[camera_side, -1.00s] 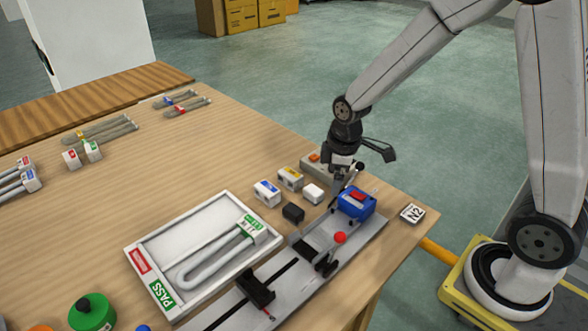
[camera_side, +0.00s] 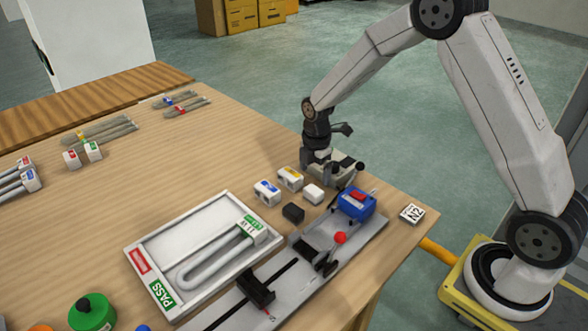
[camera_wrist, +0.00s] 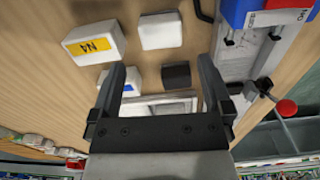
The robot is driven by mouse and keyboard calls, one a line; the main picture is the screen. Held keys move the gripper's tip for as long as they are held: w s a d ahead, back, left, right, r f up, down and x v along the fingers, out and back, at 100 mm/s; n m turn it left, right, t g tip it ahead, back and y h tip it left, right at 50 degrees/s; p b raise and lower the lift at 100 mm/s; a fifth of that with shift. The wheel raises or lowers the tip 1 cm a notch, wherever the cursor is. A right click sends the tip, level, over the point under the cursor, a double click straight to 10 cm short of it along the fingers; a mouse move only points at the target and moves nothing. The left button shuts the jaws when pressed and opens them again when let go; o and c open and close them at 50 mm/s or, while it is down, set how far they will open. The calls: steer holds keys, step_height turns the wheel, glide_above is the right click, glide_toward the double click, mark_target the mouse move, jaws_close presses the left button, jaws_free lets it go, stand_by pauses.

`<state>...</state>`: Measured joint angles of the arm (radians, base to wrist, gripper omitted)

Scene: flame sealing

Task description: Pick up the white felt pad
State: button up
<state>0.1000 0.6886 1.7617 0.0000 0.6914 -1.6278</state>
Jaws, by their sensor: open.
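The white felt pad, a small plain white block, lies on the wooden table in the side view (camera_side: 313,193), and near the top middle of the wrist view (camera_wrist: 160,31). My gripper (camera_side: 318,168) is above the table just behind the pad in the side view; its fingertips are hard to make out there. In the wrist view my gripper (camera_wrist: 161,70) shows two dark fingers spread apart, with nothing between them held. The pad shows beyond the fingertips, apart from them and uncovered.
Close beside the pad are a yellow-labelled white block (camera_side: 290,178), a blue-labelled white block (camera_side: 267,192) and a black block (camera_side: 293,213). A blue device (camera_side: 356,202) and a red ball knob (camera_side: 340,238) stand on the grey fixture. A white tray (camera_side: 190,235) holds a bent tube.

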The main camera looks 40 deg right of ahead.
mark_target(314, 189)
steer(key=shift+f, duration=1.2)
steer(key=shift+f, duration=0.1)
steer(key=shift+f, duration=2.5)
steer(key=c, duration=1.2)
steer(key=shift+o, duration=0.2)
steer(key=shift+r, duration=0.15)
